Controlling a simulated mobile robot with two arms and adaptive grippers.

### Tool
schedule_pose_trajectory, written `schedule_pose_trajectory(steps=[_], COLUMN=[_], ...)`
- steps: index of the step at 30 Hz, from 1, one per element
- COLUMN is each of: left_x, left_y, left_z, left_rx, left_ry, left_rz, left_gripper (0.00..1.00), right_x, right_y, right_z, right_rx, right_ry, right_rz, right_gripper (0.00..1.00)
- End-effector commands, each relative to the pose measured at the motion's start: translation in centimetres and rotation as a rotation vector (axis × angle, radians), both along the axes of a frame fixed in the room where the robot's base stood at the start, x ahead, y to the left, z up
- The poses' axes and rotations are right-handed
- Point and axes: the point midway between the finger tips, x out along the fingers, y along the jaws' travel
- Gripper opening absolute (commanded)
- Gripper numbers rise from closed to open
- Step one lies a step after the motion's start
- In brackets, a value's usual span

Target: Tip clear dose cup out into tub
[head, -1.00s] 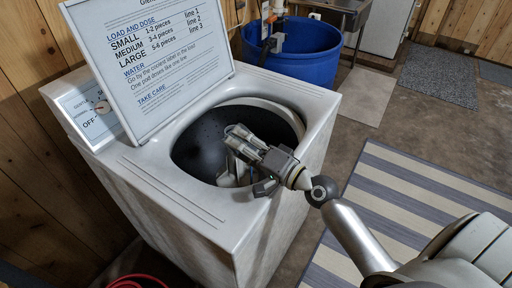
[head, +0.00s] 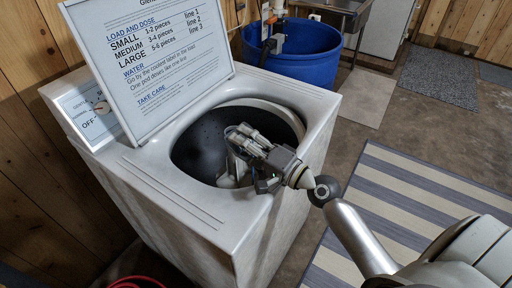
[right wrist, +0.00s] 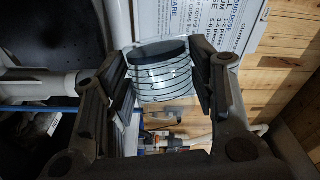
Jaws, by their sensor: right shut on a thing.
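The clear dose cup (right wrist: 160,84) has dark ring lines around its wall and a dark oval end at the top of the right wrist view. My right gripper (right wrist: 163,72) is shut on it, with a finger on each side. In the head view the right gripper (head: 240,140) is over the open mouth of the washer's dark tub (head: 193,150). The cup is hard to make out there, and I cannot tell its tilt or whether anything is in it. My left gripper is out of view.
The white washer (head: 180,205) has its lid (head: 165,60) raised, with printed dosing instructions on it. A pale post (head: 232,168) stands inside the tub. A blue barrel (head: 310,68) is behind, and a striped mat (head: 385,210) lies on the floor at right.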

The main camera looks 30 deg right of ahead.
Motion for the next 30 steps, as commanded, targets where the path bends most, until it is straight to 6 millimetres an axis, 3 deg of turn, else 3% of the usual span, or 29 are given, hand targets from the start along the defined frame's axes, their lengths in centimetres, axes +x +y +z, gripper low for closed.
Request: schedule_pose_trajectory(steps=[30], left_x=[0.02], left_y=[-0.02], left_z=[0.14], left_rx=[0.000], left_ry=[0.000], left_rz=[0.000], left_gripper=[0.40], right_x=[0.21], right_y=[-0.76], right_z=[0.63], right_rx=[0.147], right_ry=[0.040], right_rz=[0.000], right_gripper=[0.35])
